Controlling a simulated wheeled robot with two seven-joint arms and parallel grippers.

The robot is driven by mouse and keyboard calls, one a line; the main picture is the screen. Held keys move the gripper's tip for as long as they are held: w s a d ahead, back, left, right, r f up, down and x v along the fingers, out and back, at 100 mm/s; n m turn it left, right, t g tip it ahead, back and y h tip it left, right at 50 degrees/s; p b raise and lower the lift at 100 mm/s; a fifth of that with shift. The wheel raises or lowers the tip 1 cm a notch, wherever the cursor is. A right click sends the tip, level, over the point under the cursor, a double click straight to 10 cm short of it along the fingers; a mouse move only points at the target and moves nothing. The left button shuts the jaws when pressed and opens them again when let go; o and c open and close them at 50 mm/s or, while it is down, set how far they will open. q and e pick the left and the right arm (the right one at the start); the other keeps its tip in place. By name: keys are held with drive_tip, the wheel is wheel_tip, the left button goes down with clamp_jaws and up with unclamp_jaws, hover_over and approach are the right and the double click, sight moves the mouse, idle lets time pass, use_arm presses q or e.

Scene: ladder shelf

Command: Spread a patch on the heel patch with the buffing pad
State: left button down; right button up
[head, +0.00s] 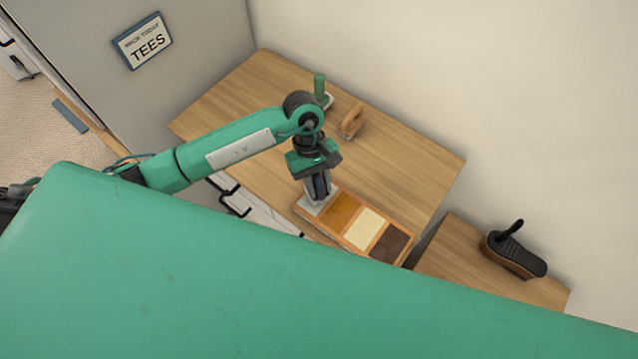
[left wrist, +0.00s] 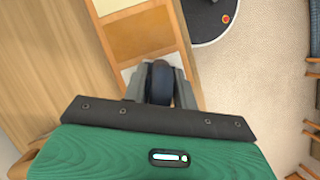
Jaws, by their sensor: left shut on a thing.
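My left gripper (head: 318,192) points down over the left end of a wooden tray (head: 345,241) and is shut on a dark, rounded thing (left wrist: 160,82), likely the handle of the buffing pad. Its lower end is at the pale grey end of the tray; I cannot tell whether it touches. The tray has an orange-brown section (head: 341,209), a cream section (head: 364,228) and a dark brown section (head: 390,243). I cannot make out a heel patch. My right gripper is not in view.
A green-handled tool (head: 319,86) and a wooden thing with a looped handle (head: 352,121) stand on the table (head: 250,95) behind the arm. The table right of them is clear. Walls close in at the back and left.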

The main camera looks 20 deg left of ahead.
use_arm(q)
drive_tip(key=shift+r+p, duration=0.65)
drive_tip(key=shift+r, duration=2.2)
drive_tip(key=shift+w+a+r+m, duration=0.15)
drive_tip(key=shift+w+a+m, duration=0.05)
drive_tip(key=shift+a+m, duration=0.15)
drive_tip(key=w+a+r+m+g+y+b, duration=0.1)
drive_tip(key=w+a+r+m+y+b, duration=0.1)
drive_tip(key=a+r+m, duration=0.3)
drive_tip(key=a+m+y+b, duration=0.1)
drive_tip(key=a+m, duration=0.1)
drive_tip(key=a, duration=0.1)
drive_tip(key=shift+w+a+r+m, duration=0.25)
drive_tip(key=shift+r+m, duration=0.1)
drive_tip(key=shift+r, duration=0.05)
drive_tip(key=shift+d, duration=0.15)
